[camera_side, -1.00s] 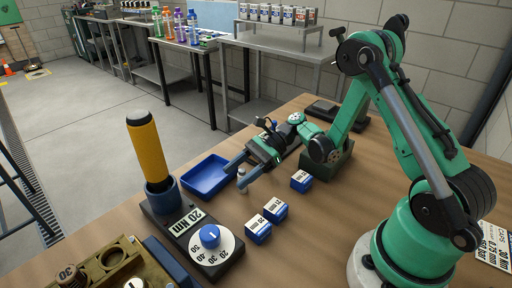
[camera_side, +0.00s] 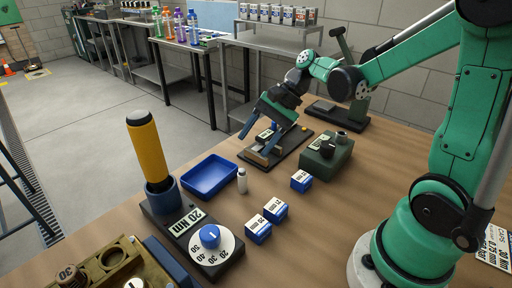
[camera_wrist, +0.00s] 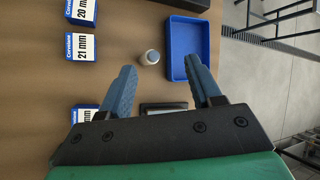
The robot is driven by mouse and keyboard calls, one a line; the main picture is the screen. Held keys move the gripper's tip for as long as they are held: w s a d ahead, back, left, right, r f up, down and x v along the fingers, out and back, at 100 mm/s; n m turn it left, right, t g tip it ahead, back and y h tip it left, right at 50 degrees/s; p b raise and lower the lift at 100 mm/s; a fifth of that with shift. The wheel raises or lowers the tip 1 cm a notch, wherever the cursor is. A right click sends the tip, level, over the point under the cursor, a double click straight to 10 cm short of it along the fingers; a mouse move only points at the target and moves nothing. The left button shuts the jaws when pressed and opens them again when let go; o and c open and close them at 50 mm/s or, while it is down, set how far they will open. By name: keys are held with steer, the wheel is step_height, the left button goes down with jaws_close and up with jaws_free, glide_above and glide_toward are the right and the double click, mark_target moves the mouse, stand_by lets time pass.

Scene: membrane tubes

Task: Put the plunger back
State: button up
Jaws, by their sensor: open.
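No part here is clearly recognisable as the plunger. A small white bottle-like piece with a grey top (camera_side: 242,181) stands upright on the table beside the blue tray; it also shows in the wrist view (camera_wrist: 150,57). My gripper (camera_side: 250,143) is open, tilted down over a dark base plate (camera_side: 294,146). A small light-topped block (camera_side: 265,135) shows near its fingers, partly hidden. In the wrist view, my fingertips (camera_wrist: 163,66) are spread, with a pale-edged dark part (camera_wrist: 164,106) low between them. I cannot tell whether they touch it.
The blue tray (camera_side: 190,190) looks empty. A green box with a black knob (camera_side: 327,163) stands to the right. Several blue labelled boxes (camera_side: 258,230) lie in front. A yellow-handled tool (camera_side: 147,150) stands in a holder by the dial base (camera_side: 209,237). Open table lies between.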

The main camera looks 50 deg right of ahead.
steer(key=s+a+r+n+t+h, duration=0.1)
steer(key=s+n+t+h, duration=0.1)
steer(key=n, duration=0.5)
steer(key=s+a+r+n+t+h, duration=0.1)
steer(key=s+r+n+t+h, duration=0.1)
steer(key=n, duration=0.5)
steer(key=s+h, duration=0.1)
steer(key=h, duration=0.1)
steer(key=shift+a+h, duration=0.25)
steer(key=shift+h, duration=0.15)
